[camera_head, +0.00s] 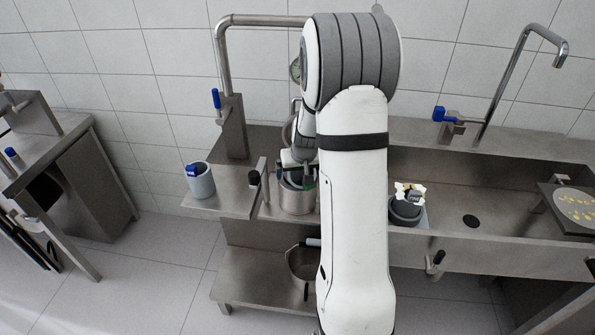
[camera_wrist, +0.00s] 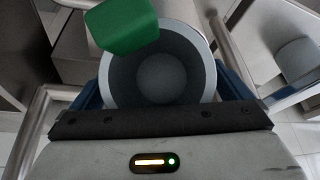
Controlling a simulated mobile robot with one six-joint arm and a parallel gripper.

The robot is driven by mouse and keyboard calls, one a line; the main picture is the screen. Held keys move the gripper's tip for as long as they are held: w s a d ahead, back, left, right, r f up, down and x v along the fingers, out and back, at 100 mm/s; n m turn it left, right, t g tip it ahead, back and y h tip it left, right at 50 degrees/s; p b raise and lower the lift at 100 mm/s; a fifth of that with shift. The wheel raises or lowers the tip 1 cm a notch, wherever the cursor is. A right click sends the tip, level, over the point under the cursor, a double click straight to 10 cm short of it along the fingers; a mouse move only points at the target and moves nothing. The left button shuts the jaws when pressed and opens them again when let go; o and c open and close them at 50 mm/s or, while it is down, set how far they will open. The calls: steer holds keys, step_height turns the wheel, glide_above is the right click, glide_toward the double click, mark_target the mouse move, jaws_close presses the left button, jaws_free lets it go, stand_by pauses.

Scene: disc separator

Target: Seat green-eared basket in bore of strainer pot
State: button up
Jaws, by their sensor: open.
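The green-eared basket shows in the wrist view as a round dark grey cup (camera_wrist: 160,75) with a pale rim. Its green ear (camera_wrist: 122,27) rises at the upper left. My gripper (camera_wrist: 163,92) is open, with a blue finger at either side of the cup; contact cannot be told. In the head view my gripper (camera_head: 297,168) is low over a steel pot (camera_head: 297,200), which looks like the strainer pot. A bit of green (camera_head: 310,182) shows at the pot's top. My arm and gripper hide most of the basket, so its depth in the bore cannot be told.
A grey cup with a blue ear (camera_head: 201,183) stands at the counter's left end. A dark grey cup with a white ear (camera_head: 405,211) is right of my arm by the sink (camera_head: 450,205). A tall pipe (camera_head: 223,65) stands behind left. A pan (camera_head: 300,265) sits on the lower shelf.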

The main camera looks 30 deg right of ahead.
mark_target(300, 184)
steer(key=shift+p, duration=0.3)
steer(key=b+v, duration=0.1)
steer(key=v, duration=0.6)
steer(key=shift+a+r+b, duration=0.15)
steer(key=shift+r+b, duration=0.1)
steer(key=shift+b, duration=0.05)
steer(key=s+a+r+n, duration=0.1)
steer(key=s+a+r, duration=0.1)
steer(key=s+a, duration=0.3)
steer(key=s+a+r+n+g, duration=0.1)
steer(key=s+a+r, duration=0.2)
steer(key=s, duration=0.8)
steer(key=s+a+r+y, duration=0.1)
steer(key=s+a+r, duration=0.2)
steer(key=s+a, duration=0.4)
steer(key=shift+s+a+r+n, duration=0.2)
steer(key=shift+s+a+n, duration=0.2)
steer(key=shift+s, duration=0.25)
steer(key=shift+c, duration=0.5)
